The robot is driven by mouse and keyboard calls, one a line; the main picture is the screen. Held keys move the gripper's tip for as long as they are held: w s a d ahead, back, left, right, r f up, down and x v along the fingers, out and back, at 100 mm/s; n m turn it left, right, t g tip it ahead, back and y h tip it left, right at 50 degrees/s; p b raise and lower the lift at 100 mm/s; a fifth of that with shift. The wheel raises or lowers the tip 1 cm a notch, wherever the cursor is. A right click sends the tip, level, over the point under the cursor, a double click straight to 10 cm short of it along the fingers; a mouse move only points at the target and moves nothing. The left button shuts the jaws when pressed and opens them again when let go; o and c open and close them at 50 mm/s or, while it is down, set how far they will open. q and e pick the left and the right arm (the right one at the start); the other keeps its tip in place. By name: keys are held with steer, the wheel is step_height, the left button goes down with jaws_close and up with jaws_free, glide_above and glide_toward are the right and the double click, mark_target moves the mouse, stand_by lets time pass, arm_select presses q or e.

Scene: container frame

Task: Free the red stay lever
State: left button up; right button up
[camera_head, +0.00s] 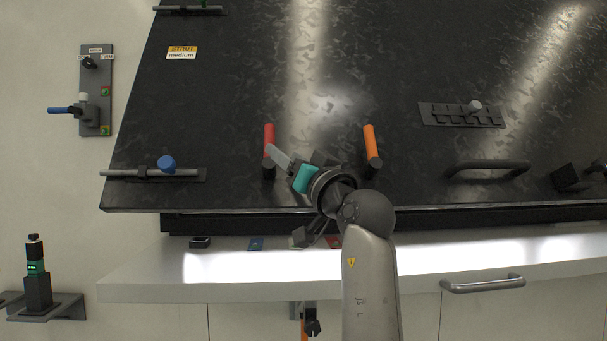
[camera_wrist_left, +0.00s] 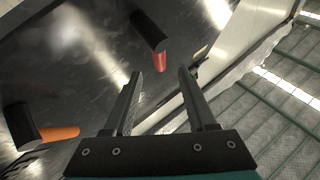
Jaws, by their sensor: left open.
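The red stay lever (camera_head: 269,138) stands out from the black panel, left of the orange lever (camera_head: 371,142). In the head view its lower part is close to a finger of my left gripper (camera_head: 293,153). In the left wrist view the red lever (camera_wrist_left: 159,61) and its black base lie just beyond the tips of my left gripper (camera_wrist_left: 159,74), roughly in line with the gap. The jaws are open with nothing between them. Contact with the lever cannot be told. The orange lever (camera_wrist_left: 60,133) is outside the jaws at lower left. My right gripper is not seen.
A blue-knobbed bolt (camera_head: 166,164) sits at the panel's lower left. A black handle (camera_head: 487,167) and a slotted plate (camera_head: 462,115) are to the right. A white ledge (camera_head: 225,267) runs below. A wall latch plate (camera_head: 96,70) is at far left.

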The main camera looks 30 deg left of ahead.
arm_select(q)
steer(key=v, duration=0.6)
steer(key=shift+b, duration=0.3)
steer(key=shift+d, duration=0.1)
